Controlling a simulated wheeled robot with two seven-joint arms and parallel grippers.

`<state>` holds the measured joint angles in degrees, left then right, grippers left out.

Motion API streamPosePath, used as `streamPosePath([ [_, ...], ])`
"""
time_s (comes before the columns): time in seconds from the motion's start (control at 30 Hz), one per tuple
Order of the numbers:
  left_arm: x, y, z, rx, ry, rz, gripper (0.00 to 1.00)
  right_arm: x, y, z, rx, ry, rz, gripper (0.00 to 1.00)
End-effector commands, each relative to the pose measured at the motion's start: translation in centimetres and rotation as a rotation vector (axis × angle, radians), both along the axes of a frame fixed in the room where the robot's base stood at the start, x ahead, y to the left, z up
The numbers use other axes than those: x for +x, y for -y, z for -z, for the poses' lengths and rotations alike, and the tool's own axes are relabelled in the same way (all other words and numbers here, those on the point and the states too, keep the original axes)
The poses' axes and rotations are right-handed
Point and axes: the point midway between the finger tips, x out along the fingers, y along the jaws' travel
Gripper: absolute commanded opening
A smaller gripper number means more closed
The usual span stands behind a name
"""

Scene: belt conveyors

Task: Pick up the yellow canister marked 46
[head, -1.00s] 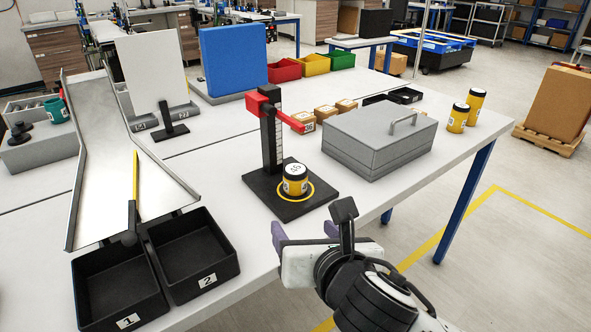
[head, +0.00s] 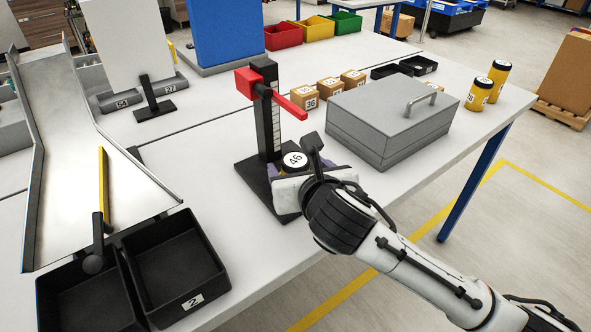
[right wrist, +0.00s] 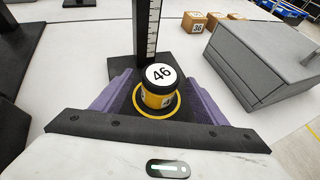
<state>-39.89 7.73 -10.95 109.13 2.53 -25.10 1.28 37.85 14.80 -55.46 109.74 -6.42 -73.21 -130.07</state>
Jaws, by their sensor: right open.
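The yellow canister marked 46 (head: 294,161) has a black lid with a white number disc. It stands upright on the black base of a height gauge, inside a yellow ring, as the right wrist view shows (right wrist: 158,86). My right gripper (head: 290,178) is open, low over the base. In the right wrist view its purple fingers (right wrist: 158,100) lie on the left and right of the canister, with gaps visible. In the head view the gripper hides the canister's lower part. My left gripper is not in view.
The black gauge post (head: 267,115) with a red arm (head: 288,104) rises just behind the canister. A grey lidded box (head: 390,120) stands close on the right. Black bins (head: 176,262) and a chute (head: 85,180) are on the left. Two other yellow canisters (head: 480,94) stand farther right.

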Motion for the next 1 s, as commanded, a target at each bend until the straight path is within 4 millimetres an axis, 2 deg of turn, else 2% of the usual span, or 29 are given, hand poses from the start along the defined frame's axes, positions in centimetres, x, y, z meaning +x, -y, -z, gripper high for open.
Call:
streamPosePath([
  [0.1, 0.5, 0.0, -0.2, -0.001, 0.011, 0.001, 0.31, 1.4, -0.3, 0.7, 0.000, -0.001, 0.001, 0.67],
  [0.2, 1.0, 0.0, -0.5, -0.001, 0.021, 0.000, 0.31, 1.9, -0.4, 1.0, 0.000, 0.000, 0.001, 0.67],
  [0.43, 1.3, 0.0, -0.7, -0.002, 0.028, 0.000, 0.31, 1.9, -0.4, 1.0, 0.000, 0.000, 0.001, 0.65],
  [0.7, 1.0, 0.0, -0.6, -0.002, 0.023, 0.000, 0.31, 1.9, -0.4, 1.0, 0.000, 0.000, 0.001, 0.19],
  [0.77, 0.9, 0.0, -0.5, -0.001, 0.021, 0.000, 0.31, 1.9, -0.4, 0.9, 0.000, 0.001, 0.000, 0.15],
  [1.0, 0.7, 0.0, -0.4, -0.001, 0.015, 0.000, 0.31, 1.9, -0.4, 0.7, 0.000, 0.002, 0.000, 0.15],
])
